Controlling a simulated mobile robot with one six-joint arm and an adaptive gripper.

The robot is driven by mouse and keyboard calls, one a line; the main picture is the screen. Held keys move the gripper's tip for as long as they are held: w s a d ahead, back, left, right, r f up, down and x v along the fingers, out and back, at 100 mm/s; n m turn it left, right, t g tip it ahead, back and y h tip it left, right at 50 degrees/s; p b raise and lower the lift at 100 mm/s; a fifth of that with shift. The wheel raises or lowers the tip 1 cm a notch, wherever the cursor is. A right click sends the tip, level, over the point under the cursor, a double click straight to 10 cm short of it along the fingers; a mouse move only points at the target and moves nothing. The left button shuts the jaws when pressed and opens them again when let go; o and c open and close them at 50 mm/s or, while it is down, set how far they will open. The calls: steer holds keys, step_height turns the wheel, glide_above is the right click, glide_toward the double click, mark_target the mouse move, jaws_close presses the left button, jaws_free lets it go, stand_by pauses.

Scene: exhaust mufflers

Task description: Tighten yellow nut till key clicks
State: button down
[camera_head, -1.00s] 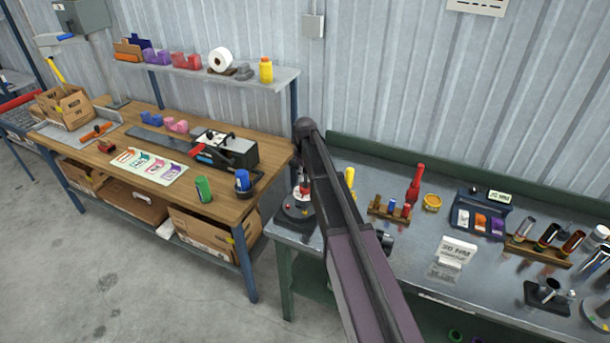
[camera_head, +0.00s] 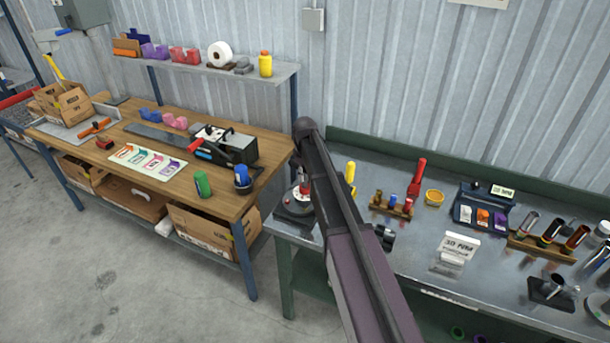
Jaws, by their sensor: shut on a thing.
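No yellow nut can be made out for sure. An upright yellow piece (camera_head: 350,172) stands on the grey metal bench (camera_head: 400,290), just right of my arm, its lower part partly hidden. A yellow ring-like piece (camera_head: 434,198) lies farther right; I cannot tell if it is a nut. A tall red tool-like piece (camera_head: 416,183) stands left of that ring. A round dark fixture (camera_head: 295,208) with a red and white upright part (camera_head: 304,182) sits at the bench's left end, partly behind my arm. My arm crosses the middle of the view, and my gripper is hidden.
A wooden rack (camera_head: 378,206) holds small blue and red pieces. A dark object (camera_head: 385,238) sits against my arm's right edge. A wooden workbench (camera_head: 110,160) is on the left.

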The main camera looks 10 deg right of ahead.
steer(key=shift+f+b, duration=0.85)
steer(key=shift+b, duration=0.05)
stand_by(0.7)
steer(key=shift+m, duration=1.1)
steer(key=shift+m, duration=1.2)
